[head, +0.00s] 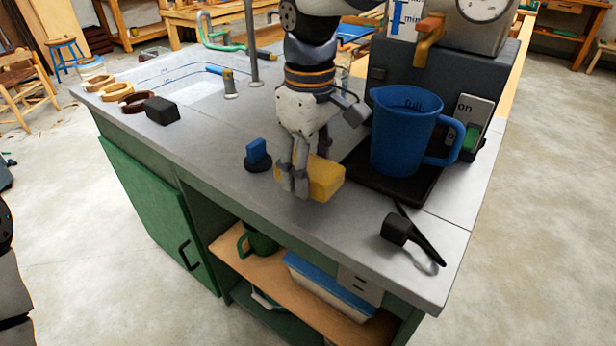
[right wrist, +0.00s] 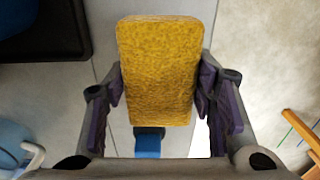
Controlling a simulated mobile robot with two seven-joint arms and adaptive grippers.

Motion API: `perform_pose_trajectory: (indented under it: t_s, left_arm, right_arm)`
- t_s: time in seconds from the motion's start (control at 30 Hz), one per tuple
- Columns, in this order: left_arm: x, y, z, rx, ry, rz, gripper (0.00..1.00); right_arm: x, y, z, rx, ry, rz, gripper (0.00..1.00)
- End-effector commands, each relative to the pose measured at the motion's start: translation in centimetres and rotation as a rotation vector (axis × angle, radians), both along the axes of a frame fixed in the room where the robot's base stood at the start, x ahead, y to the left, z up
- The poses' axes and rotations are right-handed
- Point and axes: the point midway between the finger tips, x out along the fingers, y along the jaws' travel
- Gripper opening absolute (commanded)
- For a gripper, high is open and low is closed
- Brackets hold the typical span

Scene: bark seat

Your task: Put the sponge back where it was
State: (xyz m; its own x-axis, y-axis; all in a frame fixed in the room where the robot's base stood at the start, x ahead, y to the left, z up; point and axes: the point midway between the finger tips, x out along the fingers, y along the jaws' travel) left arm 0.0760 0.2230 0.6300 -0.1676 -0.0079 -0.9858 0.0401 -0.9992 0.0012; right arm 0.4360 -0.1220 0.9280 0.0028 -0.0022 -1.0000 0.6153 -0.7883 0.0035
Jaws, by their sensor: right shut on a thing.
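My right gripper (head: 294,178) is shut on the yellow sponge (head: 326,179), over the grey counter near its front edge, between a small blue block on a dark round base (head: 257,152) and the black tray. In the right wrist view the sponge (right wrist: 158,65) sits between the two fingers (right wrist: 160,85), its broad face to the camera. Whether the sponge touches the counter, I cannot tell. My left gripper is not in view.
A blue measuring jug (head: 402,130) stands on the black tray (head: 420,192) just right of the sponge, before the machine (head: 385,70). A black scoop (head: 398,230) lies at front right. A sink (head: 185,85) with taps is at left; a dark block (head: 161,110) lies near it.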

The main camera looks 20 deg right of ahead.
Motion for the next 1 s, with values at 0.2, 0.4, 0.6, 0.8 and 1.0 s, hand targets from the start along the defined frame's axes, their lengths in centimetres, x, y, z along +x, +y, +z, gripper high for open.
perform_pose_trajectory:
  t_s: [0.2, 0.4, 0.6, 0.8, 1.0]
  left_arm:
    - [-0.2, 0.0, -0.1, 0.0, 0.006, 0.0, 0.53]
    - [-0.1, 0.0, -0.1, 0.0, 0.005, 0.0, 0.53]
    - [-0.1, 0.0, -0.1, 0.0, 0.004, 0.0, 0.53]
    - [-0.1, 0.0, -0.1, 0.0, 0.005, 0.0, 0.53]
    - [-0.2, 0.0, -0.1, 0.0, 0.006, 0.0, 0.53]
  right_arm:
    - [0.1, -0.3, -3.4, -0.001, 0.001, 0.001, 0.28]
    - [0.1, -0.3, -3.4, 0.0, -0.001, 0.001, 0.28]
    - [0.0, -0.3, -3.7, -0.001, -0.001, 0.001, 0.6]
    - [0.1, -0.3, -3.7, 0.0, 0.0, 0.001, 0.71]
    - [0.1, -0.3, -3.3, 0.0, -0.002, 0.0, 0.71]
